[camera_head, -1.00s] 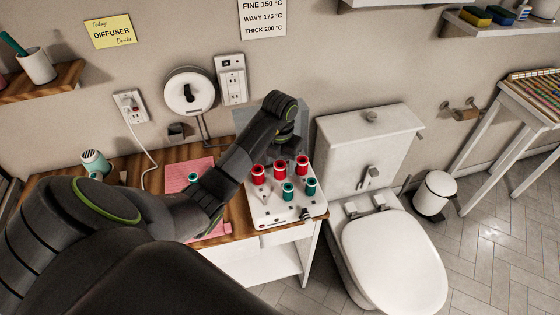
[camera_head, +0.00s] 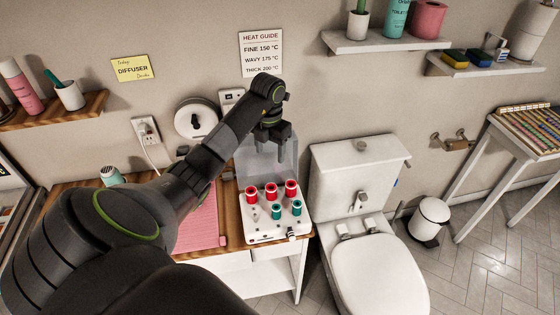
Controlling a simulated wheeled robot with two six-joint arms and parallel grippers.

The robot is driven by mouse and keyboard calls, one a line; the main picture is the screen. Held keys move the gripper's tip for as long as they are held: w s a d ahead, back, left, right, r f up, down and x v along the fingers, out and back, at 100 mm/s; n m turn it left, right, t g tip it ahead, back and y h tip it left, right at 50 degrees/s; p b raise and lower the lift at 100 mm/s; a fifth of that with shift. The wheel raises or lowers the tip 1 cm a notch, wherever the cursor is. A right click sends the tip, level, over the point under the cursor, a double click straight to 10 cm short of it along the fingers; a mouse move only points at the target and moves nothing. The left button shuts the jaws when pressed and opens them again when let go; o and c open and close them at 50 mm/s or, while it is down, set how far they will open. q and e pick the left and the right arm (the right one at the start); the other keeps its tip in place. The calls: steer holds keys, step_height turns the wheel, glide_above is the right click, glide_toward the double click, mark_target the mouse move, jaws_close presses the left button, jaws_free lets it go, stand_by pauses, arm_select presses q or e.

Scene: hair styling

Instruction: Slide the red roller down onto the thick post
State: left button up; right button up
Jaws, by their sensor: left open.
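The white roller set (camera_head: 262,236) stands on the right end of the wooden counter. Three red rollers, a left one (camera_head: 251,195), a middle one (camera_head: 271,191) and a right one (camera_head: 291,188), stand upright in its back row. Two green rollers, one (camera_head: 276,211) and another (camera_head: 297,208), stand in front of them. A small bare post (camera_head: 255,213) appears at the front left; its thickness is too small to judge. My left gripper (camera_head: 275,140) points down, open and empty, above and behind the red rollers, apart from them. My right gripper is out of view.
A clear raised lid (camera_head: 268,165) stands behind the set, close to my left gripper. The toilet (camera_head: 360,170) is to the right. A pink mat (camera_head: 203,228) lies left of the set, partly hidden by my left arm. Wall shelves (camera_head: 385,42) are at upper right.

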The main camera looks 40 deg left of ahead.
arm_select(q)
steer(key=shift+a+r, duration=0.1)
steer(key=shift+r, duration=0.85)
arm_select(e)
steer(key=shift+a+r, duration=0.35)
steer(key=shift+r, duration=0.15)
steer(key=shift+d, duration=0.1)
